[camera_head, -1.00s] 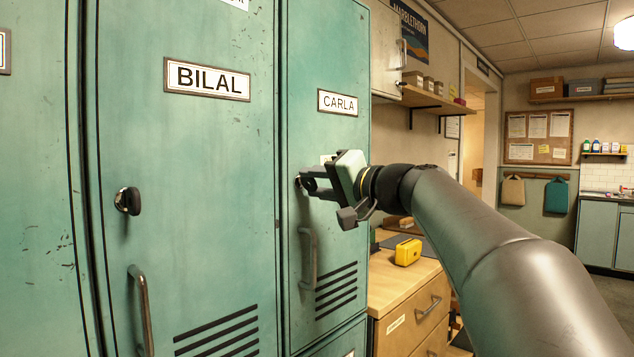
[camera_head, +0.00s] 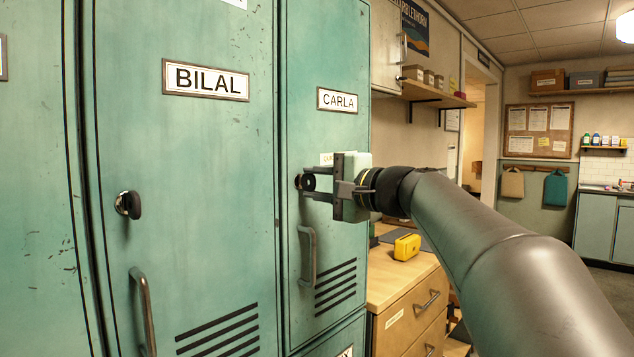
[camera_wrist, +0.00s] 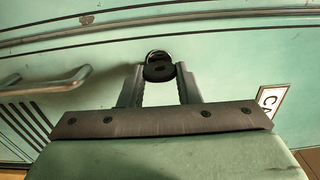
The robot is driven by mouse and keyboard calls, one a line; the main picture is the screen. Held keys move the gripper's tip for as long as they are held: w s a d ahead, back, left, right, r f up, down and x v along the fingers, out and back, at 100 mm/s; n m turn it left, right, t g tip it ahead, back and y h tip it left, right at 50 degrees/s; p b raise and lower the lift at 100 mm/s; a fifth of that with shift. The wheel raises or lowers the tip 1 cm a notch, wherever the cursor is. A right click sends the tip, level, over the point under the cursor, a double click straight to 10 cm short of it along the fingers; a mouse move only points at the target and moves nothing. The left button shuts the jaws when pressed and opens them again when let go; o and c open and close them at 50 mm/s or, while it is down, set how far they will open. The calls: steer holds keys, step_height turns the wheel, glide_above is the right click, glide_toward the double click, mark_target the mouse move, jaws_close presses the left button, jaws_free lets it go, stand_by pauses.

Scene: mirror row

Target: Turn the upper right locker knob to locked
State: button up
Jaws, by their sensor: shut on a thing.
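The locker labelled CARLA (camera_head: 337,140) is the right one in the head view. Its black round knob (camera_head: 299,182) sits at the door's left edge, above the bar handle. In the wrist view the knob (camera_wrist: 158,68) shows between my fingertips. My gripper (camera_head: 308,183) is shut on this knob, its fingers reaching in from the right; it also shows in the wrist view (camera_wrist: 159,76). The fingers partly hide the knob, and I cannot read its lock marking. A small pale label behind the gripper is mostly covered.
The BILAL locker (camera_head: 205,130) with its own black knob (camera_head: 128,204) stands to the left. The CARLA door's bar handle (camera_head: 308,256) hangs just below my gripper. A wooden drawer unit (camera_head: 410,310) with a yellow box (camera_head: 407,247) stands right of the lockers.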

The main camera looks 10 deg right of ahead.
stand_by(0.3)
steer(key=o, duration=1)
steer(key=v, duration=1.7)
steer(key=shift+s+d, duration=0.15)
steer(key=shift+d, duration=0.05)
